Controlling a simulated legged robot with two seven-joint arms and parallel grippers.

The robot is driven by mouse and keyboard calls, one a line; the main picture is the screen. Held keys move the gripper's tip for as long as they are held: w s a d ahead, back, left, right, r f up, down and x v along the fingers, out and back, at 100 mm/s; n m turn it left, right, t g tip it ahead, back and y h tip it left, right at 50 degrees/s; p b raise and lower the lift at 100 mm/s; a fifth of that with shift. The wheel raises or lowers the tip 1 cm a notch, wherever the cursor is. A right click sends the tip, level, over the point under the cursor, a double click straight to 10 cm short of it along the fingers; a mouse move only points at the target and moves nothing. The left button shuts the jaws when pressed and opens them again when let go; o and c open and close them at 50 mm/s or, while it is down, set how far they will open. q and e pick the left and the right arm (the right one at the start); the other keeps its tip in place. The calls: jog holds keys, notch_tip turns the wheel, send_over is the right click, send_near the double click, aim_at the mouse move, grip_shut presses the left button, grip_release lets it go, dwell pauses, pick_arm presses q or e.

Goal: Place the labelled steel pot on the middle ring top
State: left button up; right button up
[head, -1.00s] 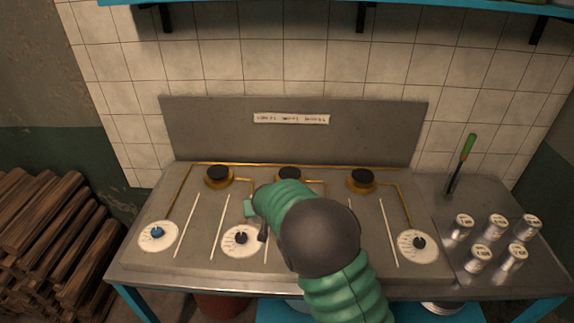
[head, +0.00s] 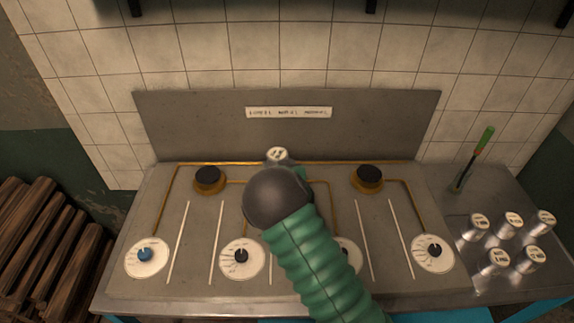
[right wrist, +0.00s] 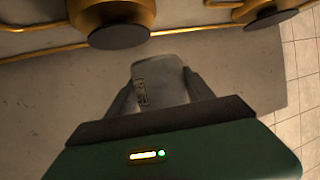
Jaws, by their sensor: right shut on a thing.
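The labelled steel pot (right wrist: 158,80) is between the two dark fingers of my right gripper (right wrist: 160,88), which is shut on it. Its pale labelled top (head: 278,154) shows in the head view just beyond my dark arm joint, near the back of the middle of the stove. The middle ring top is hidden behind my right arm in the head view. In the right wrist view two dark ring tops on brass bases, a nearer one (right wrist: 118,36) and a farther one (right wrist: 274,18), are apart from the pot. My left gripper is not in view.
The left ring top (head: 209,174) and right ring top (head: 369,174) are bare. Several labelled steel pots (head: 508,222) stand on the right counter beside a green-handled tool (head: 484,140). A grey back panel (head: 210,125) rises behind the stove. Dials line its front.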

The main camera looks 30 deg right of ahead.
jog(key=d, duration=0.4)
jog(key=d+f, duration=0.1)
jog(key=shift+w+d, duration=0.4)
jog(key=f, duration=0.3)
jog(key=shift+s+a, duration=0.1)
jog(key=shift+s, duration=0.15)
jog(key=shift+a+f, duration=0.15)
jog(key=shift+w+a, duration=0.2)
jog(key=shift+a, duration=0.15)
jog(key=o, duration=1.4)
jog(key=shift+s, duration=0.1)
jog(key=o, duration=0.4)
jog(key=shift+d, duration=0.2)
jog(key=shift+d+f, duration=0.15)
jog(key=shift+s+r, duration=0.1)
jog(key=shift+r, duration=0.15)
jog(key=v, duration=1.2)
jog(key=s+a+n+g+y, duration=0.3)
jog(key=s+a+g, duration=0.7)
jog(key=s+a, duration=0.9)
jog(key=s, duration=0.2)
jog(key=shift+s+f+y, duration=0.25)
jog(key=shift+f+y, duration=0.05)
